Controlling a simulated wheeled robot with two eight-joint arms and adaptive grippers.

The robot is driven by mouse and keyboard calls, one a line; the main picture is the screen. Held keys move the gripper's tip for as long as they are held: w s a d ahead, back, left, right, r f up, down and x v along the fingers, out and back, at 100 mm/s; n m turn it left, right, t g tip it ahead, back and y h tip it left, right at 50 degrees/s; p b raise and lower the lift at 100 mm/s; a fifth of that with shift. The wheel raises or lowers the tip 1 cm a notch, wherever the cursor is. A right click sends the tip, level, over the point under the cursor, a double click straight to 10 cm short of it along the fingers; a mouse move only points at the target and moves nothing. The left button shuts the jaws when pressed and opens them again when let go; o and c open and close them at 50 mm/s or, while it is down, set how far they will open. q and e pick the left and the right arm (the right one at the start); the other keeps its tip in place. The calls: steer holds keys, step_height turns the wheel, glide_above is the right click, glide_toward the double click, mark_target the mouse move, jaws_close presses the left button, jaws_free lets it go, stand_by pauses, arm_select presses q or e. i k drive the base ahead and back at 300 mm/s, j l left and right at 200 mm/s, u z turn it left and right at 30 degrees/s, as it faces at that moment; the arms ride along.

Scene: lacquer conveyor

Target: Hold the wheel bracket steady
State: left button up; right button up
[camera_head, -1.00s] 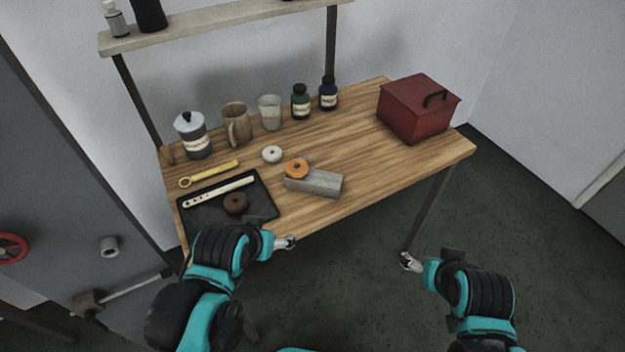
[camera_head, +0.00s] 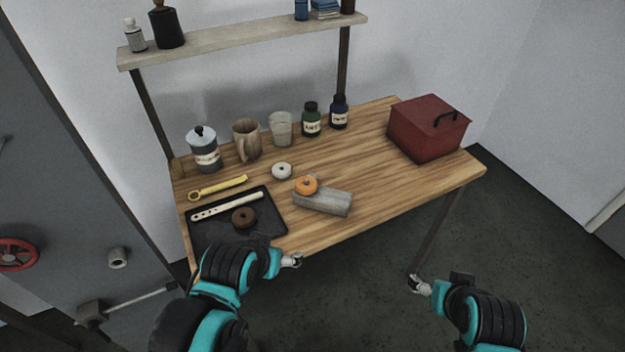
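A grey block-shaped bracket (camera_head: 325,203) lies near the front edge of the wooden table. An orange wheel (camera_head: 306,185) with a hole in its middle sits at its left end; whether it is fixed there I cannot tell. My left gripper (camera_head: 294,260) is at the table's front edge, in front of and below the bracket in the picture, apart from it. My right gripper (camera_head: 417,284) is over the floor in front of the table, right of the bracket and apart from it. Both look empty. The fingers are too small to tell open from shut.
A black tray (camera_head: 270,232) holds a pale bar with holes (camera_head: 228,207) and a brown wheel (camera_head: 244,218). A red box (camera_head: 428,130) is at right. The table between box and bracket is clear.

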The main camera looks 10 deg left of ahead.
mark_target(327, 201)
steer(key=i+l+u, duration=0.2)
steer(key=i, duration=0.7)
steer(key=j, duration=0.1)
